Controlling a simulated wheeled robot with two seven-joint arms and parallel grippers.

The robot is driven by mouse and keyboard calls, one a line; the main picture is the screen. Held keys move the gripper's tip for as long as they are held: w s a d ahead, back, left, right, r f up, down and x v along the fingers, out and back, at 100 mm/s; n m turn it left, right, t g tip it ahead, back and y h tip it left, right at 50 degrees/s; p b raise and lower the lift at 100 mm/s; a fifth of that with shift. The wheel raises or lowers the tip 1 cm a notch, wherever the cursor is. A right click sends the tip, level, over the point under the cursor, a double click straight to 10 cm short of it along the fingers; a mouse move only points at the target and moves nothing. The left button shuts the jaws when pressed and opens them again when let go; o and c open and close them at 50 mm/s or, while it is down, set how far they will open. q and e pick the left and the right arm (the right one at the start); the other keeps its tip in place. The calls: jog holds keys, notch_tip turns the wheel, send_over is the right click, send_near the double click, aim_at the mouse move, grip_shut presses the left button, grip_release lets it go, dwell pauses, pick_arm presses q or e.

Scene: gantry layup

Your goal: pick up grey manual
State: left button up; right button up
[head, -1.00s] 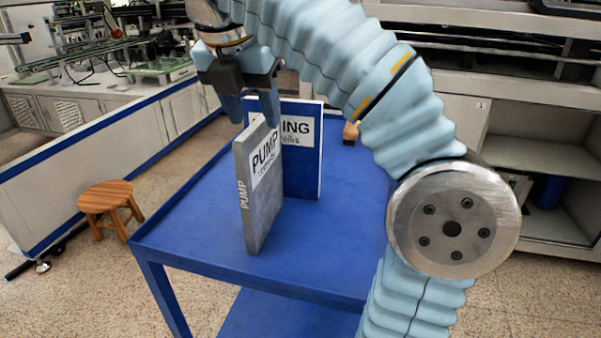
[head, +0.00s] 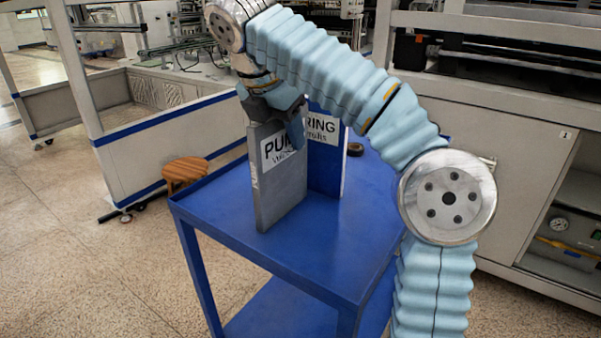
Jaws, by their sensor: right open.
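The grey manual (head: 281,203) stands upright on the blue cart (head: 327,252), with a white label reading "PUM…" partly covered by my gripper. My right gripper (head: 275,122) is open at the top of the grey manual. One finger hangs in front of the label; the other is mostly hidden, so I cannot tell whether the jaws touch the manual. My left gripper is not in view.
A blue manual (head: 326,174) with a white label stands upright close behind the grey one. A small dark object (head: 355,149) lies behind it on the cart. A wooden stool (head: 185,172) is left of the cart. A cabinet (head: 500,170) stands at the right.

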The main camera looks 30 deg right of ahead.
jog(key=shift+f, duration=0.15)
jog(key=shift+c, duration=0.3)
grip_shut()
dwell(0.4)
